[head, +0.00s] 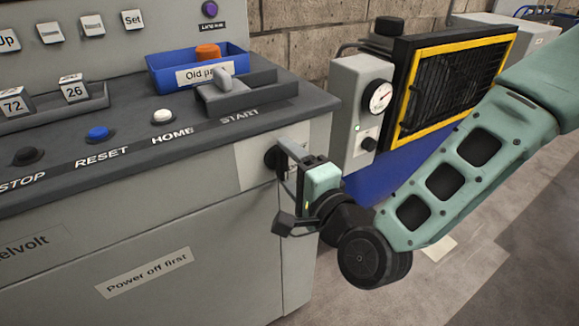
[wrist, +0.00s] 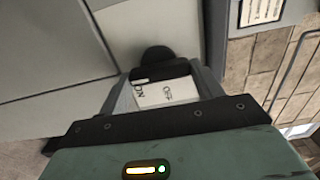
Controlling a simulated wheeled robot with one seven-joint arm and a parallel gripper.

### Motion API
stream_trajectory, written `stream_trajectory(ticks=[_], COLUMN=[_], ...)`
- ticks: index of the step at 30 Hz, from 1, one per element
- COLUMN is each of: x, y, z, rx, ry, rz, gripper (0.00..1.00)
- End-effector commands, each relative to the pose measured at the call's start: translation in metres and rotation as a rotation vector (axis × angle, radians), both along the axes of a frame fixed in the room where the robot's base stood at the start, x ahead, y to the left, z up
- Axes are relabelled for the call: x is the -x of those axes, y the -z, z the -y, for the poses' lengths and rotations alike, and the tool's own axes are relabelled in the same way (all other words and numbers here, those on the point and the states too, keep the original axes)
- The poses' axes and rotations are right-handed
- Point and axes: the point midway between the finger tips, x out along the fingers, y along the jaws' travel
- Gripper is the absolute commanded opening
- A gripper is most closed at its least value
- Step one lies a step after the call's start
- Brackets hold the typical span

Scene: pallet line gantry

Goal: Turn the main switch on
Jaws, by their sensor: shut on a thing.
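The main switch (head: 270,158) is a dark round knob on the light panel at the right end of the grey cabinet's front. In the wrist view the black knob (wrist: 157,57) shows just beyond my fingers. A white label with the words ON and OFF (wrist: 165,93) lies between the fingers. My gripper (head: 284,157) reaches the switch from the right and is shut on it, with one grey finger on each side in the wrist view (wrist: 163,85). The fingers partly hide the switch, and I cannot tell for certain which position it is in.
The console top above carries STOP, RESET (head: 101,133), HOME (head: 163,116) and a START lever (head: 220,92). A blue tray (head: 165,80) stands behind them. A yellow-framed grille unit with a gauge (head: 378,97) stands close to the right of my gripper.

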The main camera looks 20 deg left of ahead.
Motion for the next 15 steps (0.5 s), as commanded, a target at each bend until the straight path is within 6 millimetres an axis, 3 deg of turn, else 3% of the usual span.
stream_trajectory(ticks=[9, 10, 12, 15], x=[0.0004, 0.0004, 0.0004, 0.0004], y=[0.0007, 0.0007, 0.0007, 0.0006], z=[0.0001, 0.0001, 0.0000, 0.0000], rx=[-0.002, -0.002, -0.002, -0.002], ry=[0.000, 0.000, 0.000, 0.000], rz=[-0.006, -0.006, -0.005, -0.004], gripper=[0.43, 0.71, 0.87, 0.87])
